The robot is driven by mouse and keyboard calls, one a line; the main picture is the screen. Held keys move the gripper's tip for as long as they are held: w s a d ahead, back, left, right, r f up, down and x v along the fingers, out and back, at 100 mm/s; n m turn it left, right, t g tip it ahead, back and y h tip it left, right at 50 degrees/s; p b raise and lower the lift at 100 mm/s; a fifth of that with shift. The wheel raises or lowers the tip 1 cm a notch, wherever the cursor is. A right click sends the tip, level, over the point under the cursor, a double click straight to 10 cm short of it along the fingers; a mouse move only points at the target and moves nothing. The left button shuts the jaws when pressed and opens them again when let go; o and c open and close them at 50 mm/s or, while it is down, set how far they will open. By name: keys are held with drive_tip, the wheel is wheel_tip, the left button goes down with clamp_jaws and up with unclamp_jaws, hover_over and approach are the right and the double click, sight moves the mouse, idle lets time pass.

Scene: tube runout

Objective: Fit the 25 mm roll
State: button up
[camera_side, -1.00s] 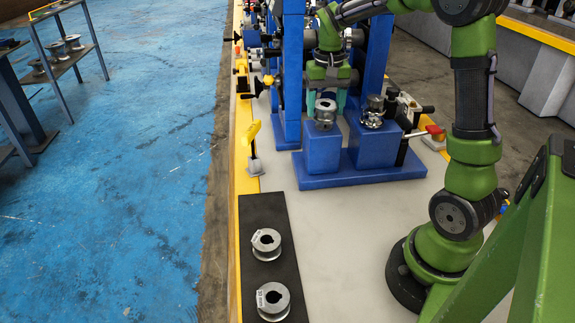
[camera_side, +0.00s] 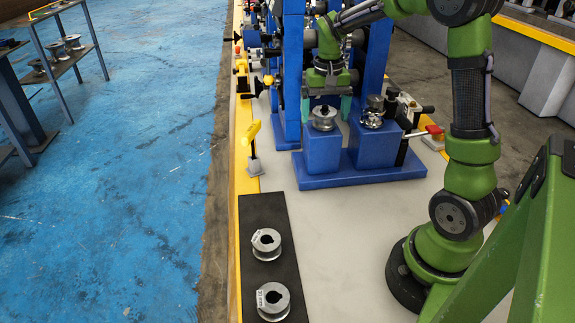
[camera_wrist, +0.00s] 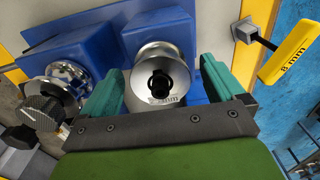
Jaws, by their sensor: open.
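A silver flanged roll (camera_side: 324,118) sits on top of the left blue block (camera_side: 322,155). In the wrist view the roll (camera_wrist: 152,58) lies between my fingers, with a dark round piece inside its bore. Its label ends in "mm"; the number is not clear. My gripper (camera_side: 326,106) is open, its green fingers on either side of the roll. The fingers (camera_wrist: 162,85) look apart from it in the wrist view. Two more silver rolls, one farther (camera_side: 266,243) and one nearer (camera_side: 273,301), stand on a black mat (camera_side: 263,212); their labels are unreadable.
A shiny roller assembly (camera_side: 373,112) with a black knob stands on the right blue block (camera_side: 375,147). A yellow flag (camera_side: 251,132) on a small stand is left of the blocks and reads "8 mm" in the wrist view (camera_wrist: 288,55). Blue uprights rise behind. The grey bench in front is clear.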

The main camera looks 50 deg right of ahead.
wheel_tip(320, 180, up, 17)
idle(0.4)
drive_tip(key=s+a+f+n+t+y, duration=0.1)
drive_tip(key=s+a+f+n+t, duration=0.1)
drive_tip(key=s+a, duration=0.4)
drive_tip(key=s+a+f+n+t+y, duration=0.1)
drive_tip(key=s+a+f+n+t, duration=0.2)
drive_tip(key=a, duration=1)
drive_tip(key=s+f+t, duration=0.2)
drive_tip(key=s+f, duration=0.1)
drive_tip(key=f, duration=0.1)
drive_tip(key=shift+s+a, duration=0.2)
drive_tip(key=shift+s, duration=0.05)
